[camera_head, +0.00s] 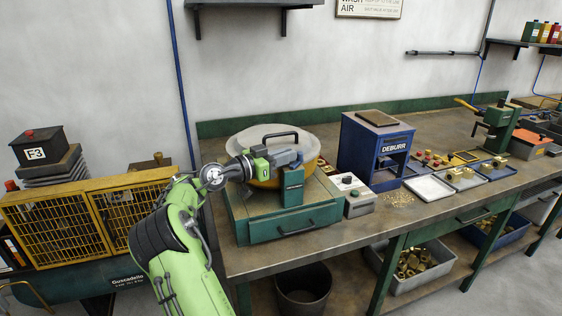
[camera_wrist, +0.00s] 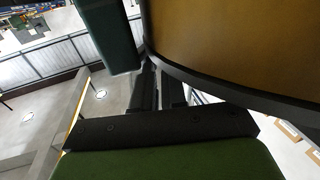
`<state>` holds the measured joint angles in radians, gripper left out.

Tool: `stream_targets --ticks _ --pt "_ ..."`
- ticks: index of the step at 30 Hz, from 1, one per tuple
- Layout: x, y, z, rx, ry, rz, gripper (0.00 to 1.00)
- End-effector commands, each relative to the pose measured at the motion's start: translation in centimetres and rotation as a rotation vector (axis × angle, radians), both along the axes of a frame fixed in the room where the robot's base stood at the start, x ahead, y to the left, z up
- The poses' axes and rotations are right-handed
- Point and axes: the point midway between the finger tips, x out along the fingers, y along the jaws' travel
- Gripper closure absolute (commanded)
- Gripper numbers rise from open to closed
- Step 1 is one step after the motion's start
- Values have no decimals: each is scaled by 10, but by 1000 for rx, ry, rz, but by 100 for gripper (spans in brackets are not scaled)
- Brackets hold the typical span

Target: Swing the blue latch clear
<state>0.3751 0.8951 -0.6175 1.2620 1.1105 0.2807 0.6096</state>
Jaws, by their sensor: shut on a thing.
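The blue latch (camera_head: 291,186) is an upright blue-green block on the front of a round tub (camera_head: 318,150) with a pale lid and yellow body. My gripper (camera_head: 292,158) reaches in from the left, and its jaws are shut at the top of the latch. In the wrist view the dark fingers of my gripper (camera_wrist: 158,88) stand close together beside the tub's yellow wall (camera_wrist: 235,40). A dark blue-green block (camera_wrist: 110,35), seemingly the latch, shows just left of them. What lies between the fingertips is mostly hidden.
The tub sits on a green base with a drawer (camera_head: 295,224) on the workbench (camera_head: 345,236). A control box (camera_head: 352,193) is close on the right, then a blue deburr machine (camera_head: 376,150). Yellow cages (camera_head: 90,215) stand left of the bench.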

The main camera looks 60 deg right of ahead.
Motion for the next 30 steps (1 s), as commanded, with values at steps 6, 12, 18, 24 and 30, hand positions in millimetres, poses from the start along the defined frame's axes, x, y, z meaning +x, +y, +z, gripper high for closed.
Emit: stream_targets --ticks 6,12,18,24,30 --pt "-1 -3 4 -8 2 5 100" --pt "-1 -2 4 -10 1 5 100" --pt "1 1 5 -7 2 5 100" --pt "0 17 1 -3 -2 73 100" --pt "-2 24 -1 -1 -4 272 100"
